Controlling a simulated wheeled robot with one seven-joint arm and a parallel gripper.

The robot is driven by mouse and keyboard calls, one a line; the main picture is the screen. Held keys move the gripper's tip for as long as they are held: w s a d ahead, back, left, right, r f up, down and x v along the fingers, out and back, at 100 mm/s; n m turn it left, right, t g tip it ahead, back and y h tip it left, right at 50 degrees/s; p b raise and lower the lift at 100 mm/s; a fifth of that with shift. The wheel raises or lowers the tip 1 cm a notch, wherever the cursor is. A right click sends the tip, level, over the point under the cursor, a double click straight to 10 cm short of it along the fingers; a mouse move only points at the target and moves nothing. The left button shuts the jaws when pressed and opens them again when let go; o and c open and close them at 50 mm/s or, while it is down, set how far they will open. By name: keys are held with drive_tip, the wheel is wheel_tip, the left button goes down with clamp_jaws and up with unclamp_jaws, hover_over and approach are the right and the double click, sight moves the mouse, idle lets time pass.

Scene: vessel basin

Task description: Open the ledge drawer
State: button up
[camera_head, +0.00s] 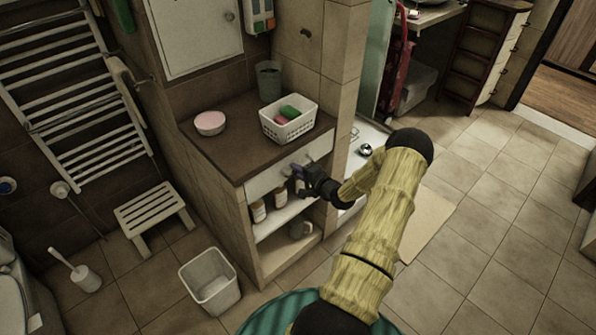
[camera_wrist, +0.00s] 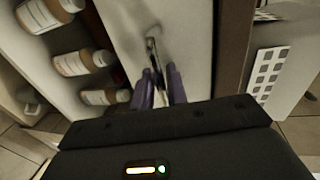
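The ledge drawer (camera_head: 262,184) has a pale, plain front just under the brown ledge top. It looks shut. Its front also fills the middle of the wrist view (camera_wrist: 195,35). A thin metal handle (camera_wrist: 153,46) stands on that front. My gripper (camera_head: 297,170) is at the right part of the drawer front and hides some of it. In the wrist view its purple fingers (camera_wrist: 160,86) are on either side of the handle's near end, with a small gap between them. Whether they touch the handle is hard to tell.
On the ledge (camera_head: 215,152) stand a pink-topped bowl (camera_head: 209,123), a white basket (camera_head: 290,124) and a grey cup (camera_head: 268,80). Bottles (camera_head: 258,211) stand on the open shelf below the drawer. A bin (camera_head: 210,281) and stool (camera_head: 150,208) are on the floor at left.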

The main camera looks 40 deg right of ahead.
clamp_jaws()
drive_tip(key=shift+s, duration=0.1)
drive_tip(key=f+p+v, duration=0.1)
drive_tip(key=f+v, duration=0.1)
drive_tip(key=v, duration=0.8)
drive_tip(key=s+f+p+v, duration=0.1)
drive_tip(key=f+v, duration=0.1)
drive_tip(key=v, duration=0.8)
drive_tip(key=shift+d, duration=0.15)
drive_tip(key=shift+s, duration=0.15)
unclamp_jaws()
